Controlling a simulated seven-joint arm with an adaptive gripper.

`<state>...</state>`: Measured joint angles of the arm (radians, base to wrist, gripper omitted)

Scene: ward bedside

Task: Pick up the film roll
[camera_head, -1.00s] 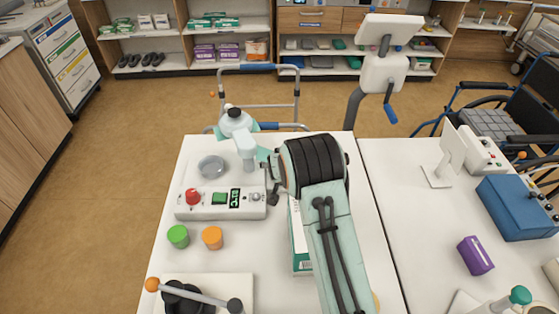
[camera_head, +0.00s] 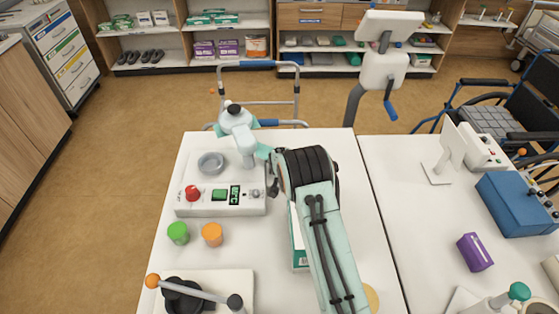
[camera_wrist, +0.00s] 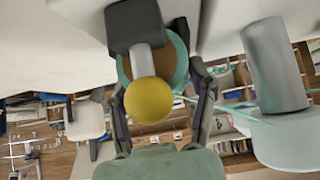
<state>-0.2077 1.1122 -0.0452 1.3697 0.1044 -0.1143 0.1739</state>
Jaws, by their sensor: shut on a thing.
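The film roll (camera_wrist: 181,60) appears to be the round teal-rimmed thing with a tan face in the wrist view. It lies between the dark fingers of my gripper (camera_wrist: 160,83), which are shut on it. A yellow ball (camera_wrist: 149,101) on a grey stalk from a black block (camera_wrist: 133,22) covers much of the roll's face. In the head view, my gripper (camera_head: 273,182) is mostly hidden by my wrist, just right of the control box (camera_head: 220,201). I cannot make out the roll there.
A pale dispenser-like fixture (camera_head: 238,130) stands close to my gripper's left. A grey dish (camera_head: 210,163), green cap (camera_head: 178,232) and orange cap (camera_head: 212,234) lie left. A lever device (camera_head: 190,290) is at the front.

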